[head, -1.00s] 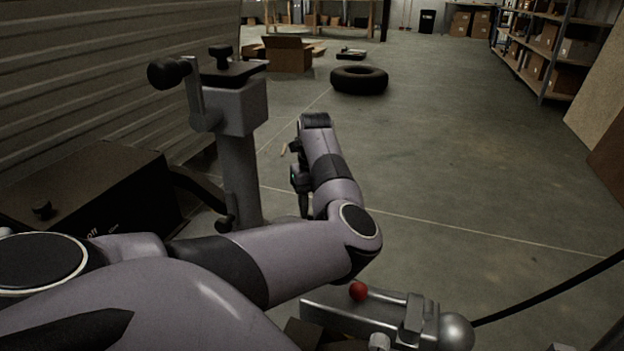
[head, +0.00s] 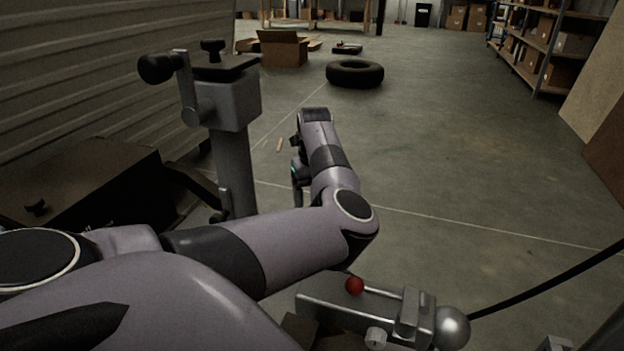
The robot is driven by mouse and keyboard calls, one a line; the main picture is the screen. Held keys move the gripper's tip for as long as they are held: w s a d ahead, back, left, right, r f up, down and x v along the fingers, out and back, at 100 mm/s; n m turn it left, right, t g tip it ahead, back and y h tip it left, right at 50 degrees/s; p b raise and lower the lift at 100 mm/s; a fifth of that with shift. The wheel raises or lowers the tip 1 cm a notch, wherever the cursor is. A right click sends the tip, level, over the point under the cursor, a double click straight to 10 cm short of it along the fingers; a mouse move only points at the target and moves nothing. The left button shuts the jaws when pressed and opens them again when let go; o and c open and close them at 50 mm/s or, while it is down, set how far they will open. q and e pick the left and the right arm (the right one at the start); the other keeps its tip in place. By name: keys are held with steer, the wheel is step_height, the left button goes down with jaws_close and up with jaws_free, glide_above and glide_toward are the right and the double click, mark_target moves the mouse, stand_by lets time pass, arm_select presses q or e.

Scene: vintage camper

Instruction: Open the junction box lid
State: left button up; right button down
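A black box (head: 85,178) with a flat top and a small dark knob stands at the left against the ribbed wall; its top looks closed. I cannot tell for certain whether it is the junction box. My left arm comes in from the left and crosses in front of this box, hiding its lower part. The arm bends at the elbow, and its forearm points away from me. My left gripper (head: 297,182) is to the right of the jack post, partly hidden behind the forearm, apart from the box. Its fingers do not show clearly. My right gripper is not in view.
A grey jack post (head: 232,150) with a crank stands between the box and my forearm. A metal hitch coupler (head: 330,301) with a red ball (head: 355,285) is at the bottom, with a black cable to its right.

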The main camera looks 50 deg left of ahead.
arm_select(q)
steer(key=shift+w+d+r, duration=0.1)
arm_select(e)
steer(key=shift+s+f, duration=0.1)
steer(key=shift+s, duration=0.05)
arm_select(q)
steer(key=shift+r, duration=0.3)
step_height(320, 180, up, 6)
steer(key=p, duration=0.2)
steer(key=shift+r+p, duration=0.25)
steer(key=shift+p, duration=0.05)
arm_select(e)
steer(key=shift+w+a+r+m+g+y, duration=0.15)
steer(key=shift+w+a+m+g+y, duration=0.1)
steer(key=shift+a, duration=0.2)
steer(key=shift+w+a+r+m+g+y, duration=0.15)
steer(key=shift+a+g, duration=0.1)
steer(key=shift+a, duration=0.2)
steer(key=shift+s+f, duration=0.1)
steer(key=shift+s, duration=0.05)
